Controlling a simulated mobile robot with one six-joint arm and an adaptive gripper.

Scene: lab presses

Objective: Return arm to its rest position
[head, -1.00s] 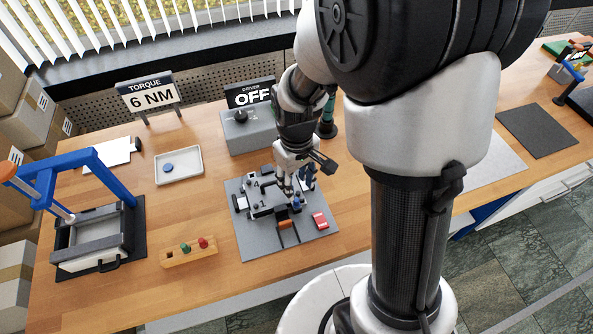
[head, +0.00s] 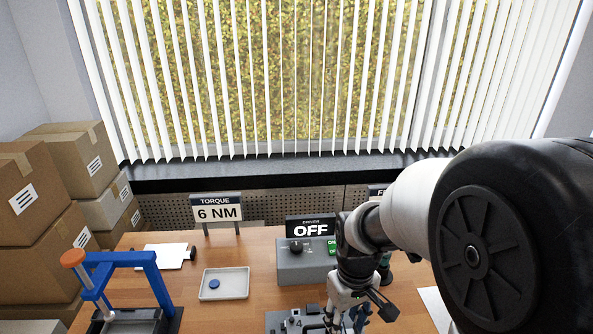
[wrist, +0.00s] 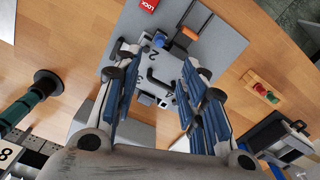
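My gripper (head: 347,318) points down over the grey mat at the bottom edge of the head view, and its fingertips are cut off or hard to see there. In the wrist view my gripper (wrist: 160,65) has its two blue-padded fingers apart with nothing held between them. The fixture with numbered spots (wrist: 155,75) lies beyond the fingers on the grey mat (wrist: 217,50). My arm is bent, reaching out from the right over the bench.
The driver box (head: 300,268) with its OFF sign (head: 311,229) stands close left of my arm. A white tray (head: 224,284), a blue-framed press (head: 120,285) and a torque sign (head: 216,210) are farther left. A dark green tool (wrist: 35,100) shows in the wrist view.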

